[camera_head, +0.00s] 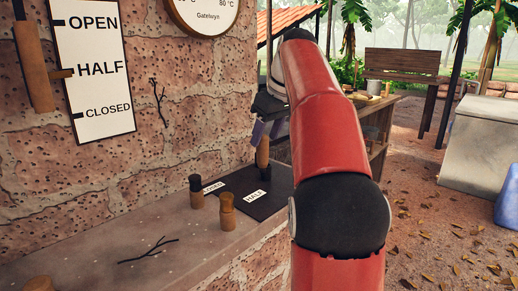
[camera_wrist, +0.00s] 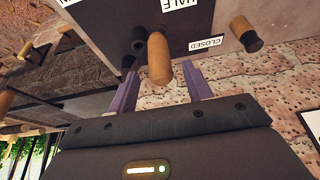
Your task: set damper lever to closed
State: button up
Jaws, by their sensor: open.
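The damper lever has a wooden handle (camera_head: 262,151) on a dark base and stands on a black plate (camera_head: 238,187) on the stone ledge. A HALF label (camera_head: 254,196) and a CLOSED label (camera_wrist: 207,43) lie on the plate. My gripper (camera_wrist: 160,72) is open, with purple fingers. In the wrist view, the end of the lever handle (camera_wrist: 158,58) shows between the two fingers; contact cannot be told. In the head view the gripper is largely behind my red arm.
Two short wooden pegs, one with a black top (camera_head: 196,190) and one plain brown (camera_head: 227,212), stand on the ledge left of the lever. A twig (camera_head: 148,250) lies nearer. The brick wall is close behind; a wooden bench (camera_head: 400,68) stands farther right.

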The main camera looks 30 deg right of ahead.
aim_at(260, 149)
jog(key=b+x, duration=0.1)
jog(key=x, duration=0.4)
jog(key=shift+f, duration=0.15)
grip_shut()
